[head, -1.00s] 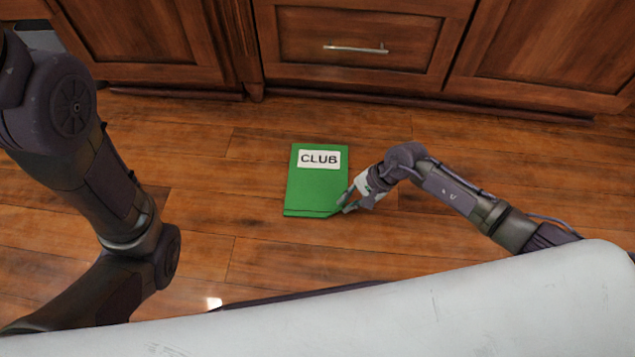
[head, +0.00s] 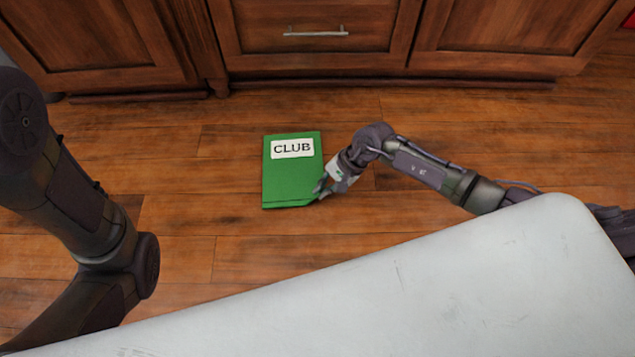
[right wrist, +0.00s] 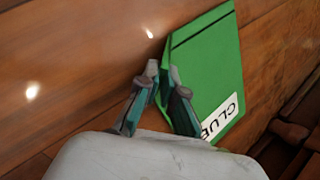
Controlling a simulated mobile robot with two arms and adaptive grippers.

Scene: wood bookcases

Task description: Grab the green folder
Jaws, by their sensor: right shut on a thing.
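The green folder (head: 292,178) with a white label reading "CLUB" is over the wood floor in the head view. It also shows in the right wrist view (right wrist: 208,66), with its label partly hidden by my gripper. My right gripper (head: 321,188) is at the folder's lower right corner. In the right wrist view its fingertips (right wrist: 163,78) are closed on the folder's corner. I cannot tell whether the folder lies flat on the floor or is slightly raised. My left arm is at the left of the head view, but its gripper is out of sight.
Wood cabinets with a drawer (head: 314,36) stand behind the folder. The wood floor (head: 400,235) around the folder is clear. A small red patch (head: 627,18) shows at the upper right edge.

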